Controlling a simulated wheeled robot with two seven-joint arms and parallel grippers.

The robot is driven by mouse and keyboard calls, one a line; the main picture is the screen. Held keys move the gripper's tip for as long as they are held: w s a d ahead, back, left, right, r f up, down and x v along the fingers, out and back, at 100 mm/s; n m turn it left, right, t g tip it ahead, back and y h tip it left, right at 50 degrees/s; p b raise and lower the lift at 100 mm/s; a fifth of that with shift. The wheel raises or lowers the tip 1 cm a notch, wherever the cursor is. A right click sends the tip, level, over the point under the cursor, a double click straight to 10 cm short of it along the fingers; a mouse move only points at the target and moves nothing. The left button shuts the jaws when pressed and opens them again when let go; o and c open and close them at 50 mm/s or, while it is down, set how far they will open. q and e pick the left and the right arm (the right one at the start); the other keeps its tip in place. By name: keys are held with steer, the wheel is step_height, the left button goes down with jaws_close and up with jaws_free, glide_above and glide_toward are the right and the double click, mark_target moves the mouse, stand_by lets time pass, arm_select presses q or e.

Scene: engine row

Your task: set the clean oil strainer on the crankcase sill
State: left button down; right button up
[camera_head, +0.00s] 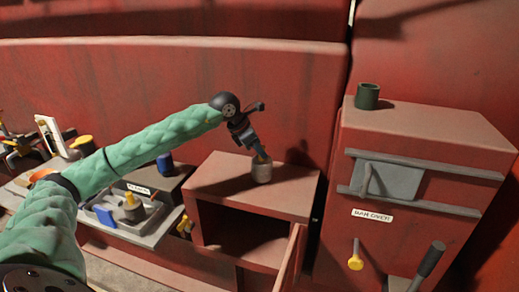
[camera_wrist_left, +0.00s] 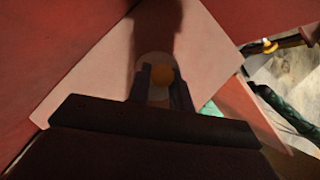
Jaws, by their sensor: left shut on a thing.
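My left gripper (camera_head: 260,154) is over the top of a red box with an open front, pointing down, shut on the oil strainer (camera_head: 261,173). The strainer is a small grey cylinder, upright. In the left wrist view its orange knob (camera_wrist_left: 162,75) sits between my two fingertips, with a pale round body around it. The flat red top of the box (camera_head: 222,173), which looks like the crankcase sill, lies directly under the strainer. The strainer's base looks at or just above this top; I cannot tell whether it touches. My right gripper is not in view.
A door (camera_head: 290,262) stands open at the box's front right. A grey tray (camera_head: 160,213) to the left holds a similar yellow-topped part (camera_head: 131,207). A blue cup (camera_head: 165,163) stands behind it. A taller red cabinet (camera_head: 425,130) with a dark green cup (camera_head: 367,96) is at right.

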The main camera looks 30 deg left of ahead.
arm_select(q)
steer(key=shift+f, duration=0.4)
steer(key=shift+f, duration=0.1)
steer(key=c, duration=1.3)
jaws_free()
steer(key=shift+o, duration=0.2)
